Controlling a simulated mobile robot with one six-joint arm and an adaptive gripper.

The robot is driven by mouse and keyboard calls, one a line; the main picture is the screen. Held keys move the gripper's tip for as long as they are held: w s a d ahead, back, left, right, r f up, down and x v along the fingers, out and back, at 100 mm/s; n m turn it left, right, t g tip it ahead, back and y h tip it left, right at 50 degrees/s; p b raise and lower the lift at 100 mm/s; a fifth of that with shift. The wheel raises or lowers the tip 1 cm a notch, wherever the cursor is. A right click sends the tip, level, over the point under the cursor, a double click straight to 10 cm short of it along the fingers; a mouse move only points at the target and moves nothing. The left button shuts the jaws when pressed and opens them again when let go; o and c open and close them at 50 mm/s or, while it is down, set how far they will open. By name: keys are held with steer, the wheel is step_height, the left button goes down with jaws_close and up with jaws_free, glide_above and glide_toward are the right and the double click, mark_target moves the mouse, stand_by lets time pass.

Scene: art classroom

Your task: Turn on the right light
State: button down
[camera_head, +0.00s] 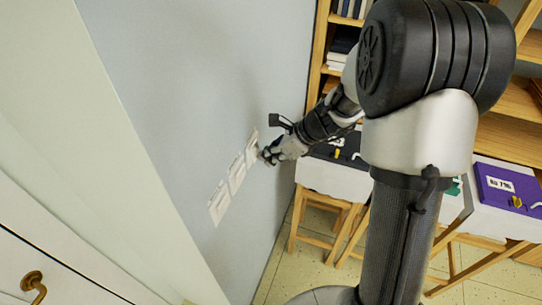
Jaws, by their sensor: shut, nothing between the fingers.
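A row of white light switch plates runs along the blue-grey wall. The left plate (218,203) and the middle plate (237,173) show clearly. The right plate (252,149) is at the far end of the row, partly covered by my gripper. My gripper (264,157) is shut and empty, with its tip at or very near the right plate. I cannot tell whether it touches the switch. The position of the right switch's rocker is too small to make out.
A white door with a brass handle (33,286) is at the lower left. Wooden shelves (512,136) with books stand behind my arm. Tiled floor shows below.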

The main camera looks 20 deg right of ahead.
steer(key=shift+w+a+f, duration=0.15)
steer(key=shift+a, duration=0.05)
steer(key=shift+r+p, duration=0.65)
steer(key=shift+r, duration=0.2)
steer(key=shift+d, duration=0.1)
